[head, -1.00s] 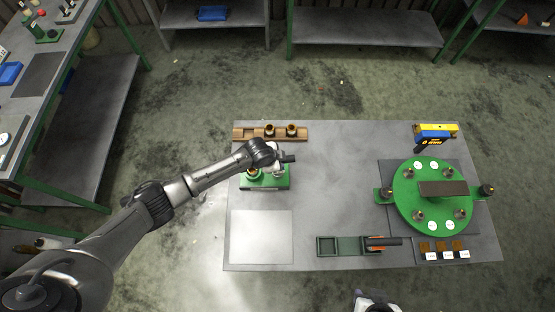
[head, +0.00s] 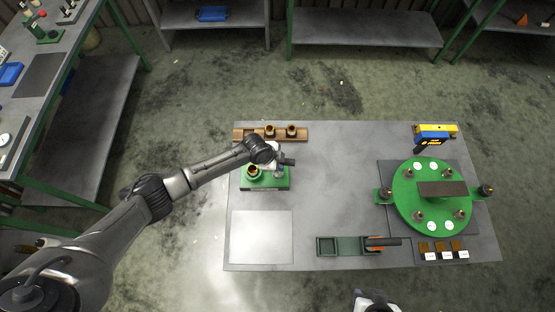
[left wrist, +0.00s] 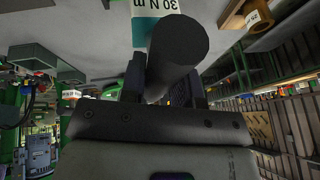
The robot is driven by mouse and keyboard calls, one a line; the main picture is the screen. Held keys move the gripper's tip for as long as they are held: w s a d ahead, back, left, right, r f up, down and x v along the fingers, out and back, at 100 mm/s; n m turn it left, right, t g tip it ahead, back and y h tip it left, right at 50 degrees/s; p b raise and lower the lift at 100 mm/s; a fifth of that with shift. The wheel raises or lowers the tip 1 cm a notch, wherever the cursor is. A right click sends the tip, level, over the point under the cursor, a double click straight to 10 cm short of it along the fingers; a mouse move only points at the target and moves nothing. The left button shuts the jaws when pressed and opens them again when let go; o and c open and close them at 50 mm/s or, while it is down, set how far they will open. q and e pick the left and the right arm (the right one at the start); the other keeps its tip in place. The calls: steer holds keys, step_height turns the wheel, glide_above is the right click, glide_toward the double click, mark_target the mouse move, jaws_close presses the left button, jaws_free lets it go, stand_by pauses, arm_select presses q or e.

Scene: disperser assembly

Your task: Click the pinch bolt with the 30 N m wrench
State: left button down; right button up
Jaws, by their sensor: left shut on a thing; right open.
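The 30 N m wrench shows in the left wrist view as a dark round handle (left wrist: 180,45) with a teal and white label reading 30 N m. My left gripper (left wrist: 172,92) is shut on this wrench. In the head view my left gripper (head: 272,156) is over the back edge of a green fixture (head: 264,184), and a dark end of the wrench (head: 288,162) sticks out to its right. The fixture holds a brass ring part (head: 253,171) and a grey post. The pinch bolt cannot be made out. My right gripper (head: 371,301) is at the bottom edge, partly cut off, open.
A wooden rack (head: 245,134) with brass parts stands behind the fixture. A dark green tray (head: 328,246) with an orange and black tool lies in front. A round green plate (head: 432,211) and a yellow-blue device (head: 435,131) are at right. The table's middle is clear.

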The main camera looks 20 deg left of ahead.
arm_select(q)
steer(key=shift+r, duration=0.15)
steer(key=shift+r+p, duration=2.2)
steer(key=shift+r, duration=0.25)
